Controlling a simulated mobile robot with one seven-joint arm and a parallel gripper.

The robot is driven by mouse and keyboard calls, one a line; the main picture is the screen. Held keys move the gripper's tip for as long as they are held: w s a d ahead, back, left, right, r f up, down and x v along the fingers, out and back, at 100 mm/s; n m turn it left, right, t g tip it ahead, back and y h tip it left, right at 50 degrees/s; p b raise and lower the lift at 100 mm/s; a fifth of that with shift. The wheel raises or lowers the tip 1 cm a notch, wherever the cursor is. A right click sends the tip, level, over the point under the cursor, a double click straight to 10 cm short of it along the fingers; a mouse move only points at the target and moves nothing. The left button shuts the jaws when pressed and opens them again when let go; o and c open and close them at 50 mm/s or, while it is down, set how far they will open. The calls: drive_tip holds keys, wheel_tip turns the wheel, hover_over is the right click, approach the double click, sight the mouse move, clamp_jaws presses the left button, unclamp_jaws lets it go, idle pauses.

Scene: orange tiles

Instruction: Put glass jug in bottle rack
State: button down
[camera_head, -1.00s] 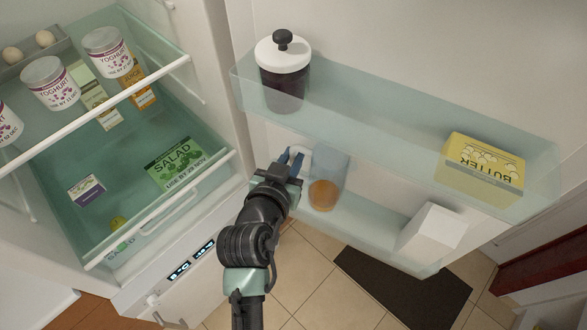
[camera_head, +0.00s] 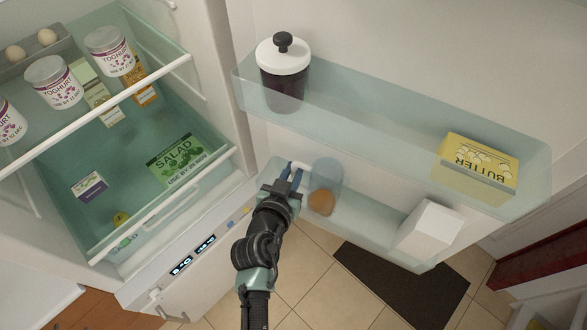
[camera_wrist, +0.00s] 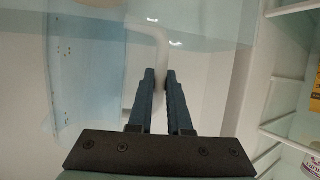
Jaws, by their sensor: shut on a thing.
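The glass jug (camera_head: 327,177) is a clear bluish cylinder with an orange-brown content low in it and a pale handle. It stands roughly upright at the left part of the lower door shelf, the bottle rack (camera_head: 372,224). I cannot tell whether its base touches the shelf floor. My gripper (camera_head: 290,172) is at the jug's left side, shut on its handle. In the wrist view, the pale handle (camera_wrist: 152,45) runs down between the dark fingers (camera_wrist: 160,85), and the bluish jug wall (camera_wrist: 85,75) is at the left.
A white carton (camera_head: 428,232) stands at the rack's right end. The upper door shelf (camera_head: 360,120) is above, with a dark jar (camera_head: 283,80) and a butter box (camera_head: 478,168). The fridge interior with salad (camera_head: 178,160) and yoghurts is at left. The rack's middle is clear.

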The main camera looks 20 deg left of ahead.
drive_tip(key=shift+f, duration=0.1)
drive_tip(key=c, duration=0.8)
unclamp_jaws()
drive_tip(key=shift+c, duration=0.2)
